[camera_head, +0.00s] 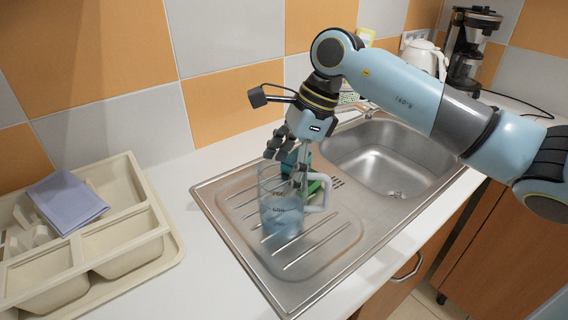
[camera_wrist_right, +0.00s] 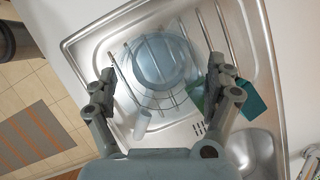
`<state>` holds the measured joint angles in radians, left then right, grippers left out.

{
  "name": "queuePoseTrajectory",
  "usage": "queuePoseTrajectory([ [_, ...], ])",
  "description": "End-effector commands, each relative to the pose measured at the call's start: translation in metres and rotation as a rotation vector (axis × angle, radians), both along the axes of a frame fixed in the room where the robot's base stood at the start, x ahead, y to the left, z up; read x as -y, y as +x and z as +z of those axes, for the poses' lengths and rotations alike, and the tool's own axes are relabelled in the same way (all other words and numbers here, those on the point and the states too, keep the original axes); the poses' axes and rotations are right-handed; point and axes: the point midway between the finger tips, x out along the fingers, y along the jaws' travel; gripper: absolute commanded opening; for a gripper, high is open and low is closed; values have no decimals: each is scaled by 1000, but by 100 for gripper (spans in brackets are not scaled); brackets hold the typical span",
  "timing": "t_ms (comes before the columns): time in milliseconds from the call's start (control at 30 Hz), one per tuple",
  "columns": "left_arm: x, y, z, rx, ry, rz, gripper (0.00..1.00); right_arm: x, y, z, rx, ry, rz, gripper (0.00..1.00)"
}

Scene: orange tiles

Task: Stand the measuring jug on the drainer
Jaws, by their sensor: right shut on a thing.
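The measuring jug (camera_head: 281,212) is clear with a bluish tint, dark markings and a pale handle. It is upright over the ribbed steel drainer (camera_head: 338,232), left of the sink bowl; I cannot tell whether its base touches the ribs. My right gripper (camera_head: 287,162) is at the jug's rim, coming from above, and is shut on the jug. In the right wrist view the jug (camera_wrist_right: 166,60) lies between the two fingers (camera_wrist_right: 158,88), with its handle (camera_wrist_right: 142,121) toward the gripper. My left gripper is not in view.
Green (camera_wrist_right: 197,98) and teal (camera_wrist_right: 252,100) items lie on the drainer close to the jug. A beige tray (camera_head: 150,240) holding a lilac cloth (camera_head: 66,200) is at the left. The sink bowl (camera_head: 375,160) is empty. A white kettle (camera_head: 424,58) and coffee maker (camera_head: 470,45) stand behind.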

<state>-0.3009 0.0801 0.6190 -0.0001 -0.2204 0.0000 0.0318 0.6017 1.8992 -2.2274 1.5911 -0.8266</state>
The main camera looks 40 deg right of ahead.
Motion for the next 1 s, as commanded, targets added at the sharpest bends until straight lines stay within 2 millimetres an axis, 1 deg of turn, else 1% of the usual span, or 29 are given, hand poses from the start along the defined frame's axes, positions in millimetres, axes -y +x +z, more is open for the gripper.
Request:
queuePoseTrajectory([
  [100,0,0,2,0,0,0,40,0,0,-4,1,-2,1,29],
  [267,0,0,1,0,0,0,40,0,0,-4,1,-1,1,29],
  [400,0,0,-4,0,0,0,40,0,0,-7,1,-1,1,29],
  [433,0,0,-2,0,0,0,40,1,0,-7,0,-1,0,90],
  [500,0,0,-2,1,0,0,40,0,0,-6,0,-1,0,99],
  [833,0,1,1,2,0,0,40,0,0,-4,0,-1,0,100],
  [867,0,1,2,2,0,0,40,0,0,-3,0,-1,0,100],
  [933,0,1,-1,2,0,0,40,4,-1,2,3,-4,3,100],
  [1000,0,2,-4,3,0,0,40,8,-3,12,4,-6,3,100],
])
